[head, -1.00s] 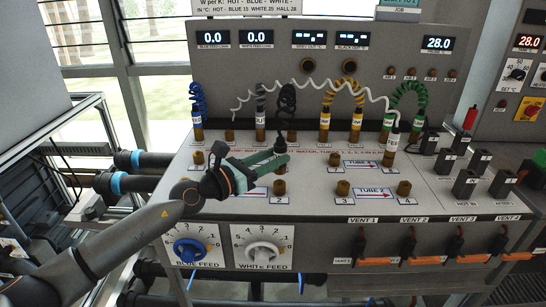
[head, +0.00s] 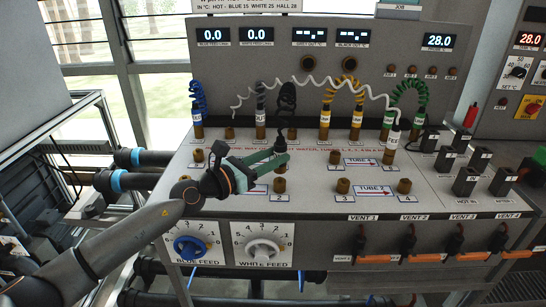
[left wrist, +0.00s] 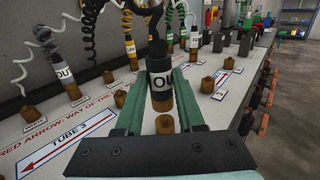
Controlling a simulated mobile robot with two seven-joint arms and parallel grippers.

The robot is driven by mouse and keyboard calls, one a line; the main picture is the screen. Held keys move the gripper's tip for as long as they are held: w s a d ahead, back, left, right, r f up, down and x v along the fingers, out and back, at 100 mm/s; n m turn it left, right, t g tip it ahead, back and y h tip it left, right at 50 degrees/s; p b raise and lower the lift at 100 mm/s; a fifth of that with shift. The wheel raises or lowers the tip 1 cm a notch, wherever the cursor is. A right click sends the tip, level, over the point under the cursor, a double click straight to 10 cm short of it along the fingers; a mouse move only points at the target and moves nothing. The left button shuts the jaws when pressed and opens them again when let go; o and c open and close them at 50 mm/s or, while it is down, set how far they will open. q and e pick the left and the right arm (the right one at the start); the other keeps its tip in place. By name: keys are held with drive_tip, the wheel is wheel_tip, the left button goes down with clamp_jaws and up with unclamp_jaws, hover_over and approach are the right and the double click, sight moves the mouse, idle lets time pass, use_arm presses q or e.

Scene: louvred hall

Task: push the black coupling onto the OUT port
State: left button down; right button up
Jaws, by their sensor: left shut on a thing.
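My left gripper (head: 278,156) reaches in from the left over the panel's sloping deck. In the left wrist view its green fingers (left wrist: 158,92) are closed around the black coupling (left wrist: 160,72), which has a white label starting "OU" and a brass lower end. The coupling stands about upright. A brass port (left wrist: 165,124) shows just below it, with what looks like a small gap between them. I cannot read that port's label, so I cannot tell if it is OUT. In the head view the coupling is mostly hidden by the gripper; its black coiled hose (head: 287,97) rises behind. My right gripper is out of view.
Several brass ports stand around, including one beside the TUBE 4 arrow (head: 343,186). Black switch blocks (head: 465,181) fill the right side.

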sight(275, 148)
use_arm(q)
drive_tip(key=shift+f+b, duration=1.1)
drive_tip(key=shift+f, duration=0.25)
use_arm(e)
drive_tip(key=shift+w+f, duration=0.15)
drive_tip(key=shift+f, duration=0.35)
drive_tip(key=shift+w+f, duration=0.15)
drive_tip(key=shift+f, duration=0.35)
use_arm(q)
drive_tip(key=shift+c, duration=2.4)
unclamp_jaws()
drive_tip(key=shift+o, duration=0.2)
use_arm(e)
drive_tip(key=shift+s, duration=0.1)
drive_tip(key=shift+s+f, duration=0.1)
